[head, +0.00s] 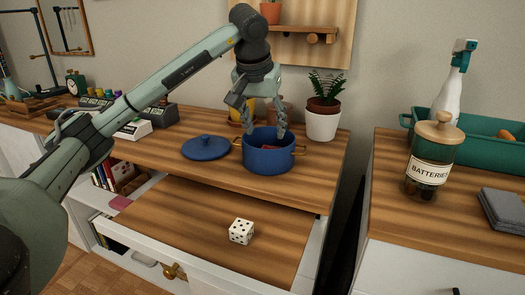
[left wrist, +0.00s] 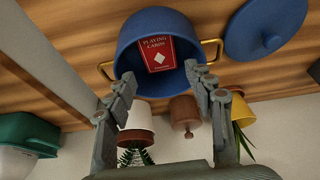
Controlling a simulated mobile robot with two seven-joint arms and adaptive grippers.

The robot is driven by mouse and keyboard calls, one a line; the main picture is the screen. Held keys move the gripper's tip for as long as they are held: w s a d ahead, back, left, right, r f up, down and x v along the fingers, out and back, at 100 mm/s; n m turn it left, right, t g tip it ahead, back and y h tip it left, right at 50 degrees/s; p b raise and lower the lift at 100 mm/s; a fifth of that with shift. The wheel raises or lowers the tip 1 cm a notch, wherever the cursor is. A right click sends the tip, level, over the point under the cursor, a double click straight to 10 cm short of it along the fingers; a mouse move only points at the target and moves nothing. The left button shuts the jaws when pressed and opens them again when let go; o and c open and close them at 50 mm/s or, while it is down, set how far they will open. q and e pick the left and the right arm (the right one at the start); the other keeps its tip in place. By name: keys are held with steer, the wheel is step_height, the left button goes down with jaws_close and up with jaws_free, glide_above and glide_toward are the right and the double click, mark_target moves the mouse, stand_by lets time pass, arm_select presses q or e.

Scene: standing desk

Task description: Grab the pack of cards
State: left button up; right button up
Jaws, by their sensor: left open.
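The pack of cards (left wrist: 157,54) is red with "PLAYING CARDS" and a white diamond on its face. It sits inside the blue pot (left wrist: 188,28), leaning near the pot's wall. In the head view only a bit of red (head: 271,149) shows inside the pot (head: 268,160). My left gripper (head: 264,132) is over the pot, pointing down. Its fingers are spread and empty in the left wrist view (left wrist: 163,88), with the pack ahead of them, apart from both fingertips. My right gripper is not in view.
The blue lid (head: 206,147) lies left of the pot. A white-potted plant (head: 322,124) and a yellow pot (left wrist: 241,112) stand close behind. The pot has yellow handles (left wrist: 211,49). A die (head: 241,231) lies on the lower wooden surface. A batteries jar (head: 430,170) stands right.

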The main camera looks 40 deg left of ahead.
mark_target(267, 148)
arm_select(q)
steer(key=x, duration=0.6)
steer(key=shift+s+d+f, duration=0.2)
steer(key=shift+s+f, duration=0.05)
steer(key=shift+f, duration=0.25)
steer(key=shift+w+f, duration=0.25)
steer(key=shift+f, duration=0.25)
steer(key=shift+a, duration=0.1)
steer(key=c, duration=0.8)
